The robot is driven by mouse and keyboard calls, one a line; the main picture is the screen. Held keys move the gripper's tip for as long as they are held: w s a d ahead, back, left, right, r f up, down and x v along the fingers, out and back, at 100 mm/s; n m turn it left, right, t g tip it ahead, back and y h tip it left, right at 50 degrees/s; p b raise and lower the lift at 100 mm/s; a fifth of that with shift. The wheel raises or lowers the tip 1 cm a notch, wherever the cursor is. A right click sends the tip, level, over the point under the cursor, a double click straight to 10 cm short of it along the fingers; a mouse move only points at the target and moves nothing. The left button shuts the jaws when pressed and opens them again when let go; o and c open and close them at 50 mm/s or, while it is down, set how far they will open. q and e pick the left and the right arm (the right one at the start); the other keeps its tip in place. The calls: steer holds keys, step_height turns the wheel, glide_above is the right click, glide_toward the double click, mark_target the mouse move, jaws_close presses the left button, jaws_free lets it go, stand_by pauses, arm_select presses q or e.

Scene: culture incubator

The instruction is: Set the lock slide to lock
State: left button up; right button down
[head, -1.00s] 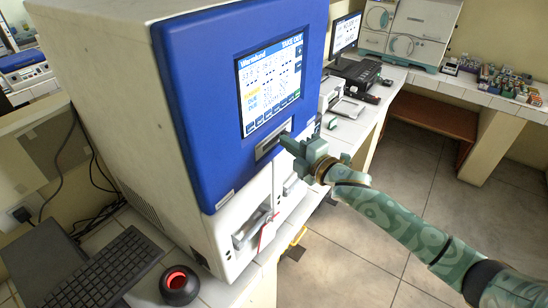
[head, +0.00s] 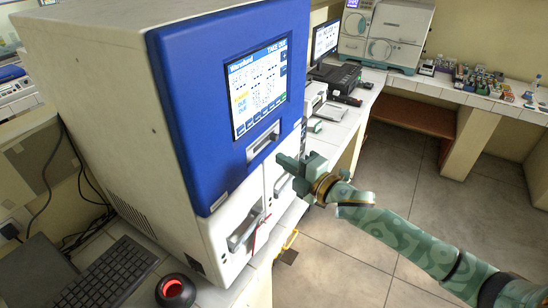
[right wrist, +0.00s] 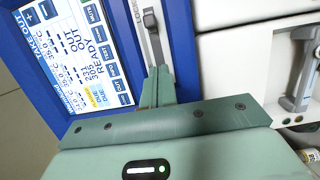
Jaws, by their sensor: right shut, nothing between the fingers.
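The lock slide (head: 263,143) is a small grey slider in a recessed plate on the blue front panel, just below the screen. In the right wrist view the slide (right wrist: 150,22) shows as a grey piece in a dark slot, beyond my fingertips. My right gripper (head: 281,159) is shut and empty, just below and to the right of the slide plate in the head view. Its fingers (right wrist: 158,87) hide one end of the slot in the wrist view. I cannot tell whether they touch the panel. My left gripper is out of view.
The lit screen (head: 258,88) sits above the slide. Two grey handles, a lower left one (head: 246,232) and one beside my gripper (head: 282,184), stand out from the white front. A keyboard (head: 108,278) and a black round holder (head: 176,291) lie in front. Open floor is at right.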

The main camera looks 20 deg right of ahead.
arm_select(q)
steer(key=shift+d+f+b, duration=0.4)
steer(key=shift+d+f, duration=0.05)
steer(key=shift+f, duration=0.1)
arm_select(e)
steer(key=v, duration=0.5)
steer(key=shift+s+a+r, duration=0.1)
steer(key=shift+s+a, duration=0.1)
steer(key=shift+a, duration=0.05)
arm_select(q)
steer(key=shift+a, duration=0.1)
arm_select(e)
steer(key=shift+s+a, duration=0.1)
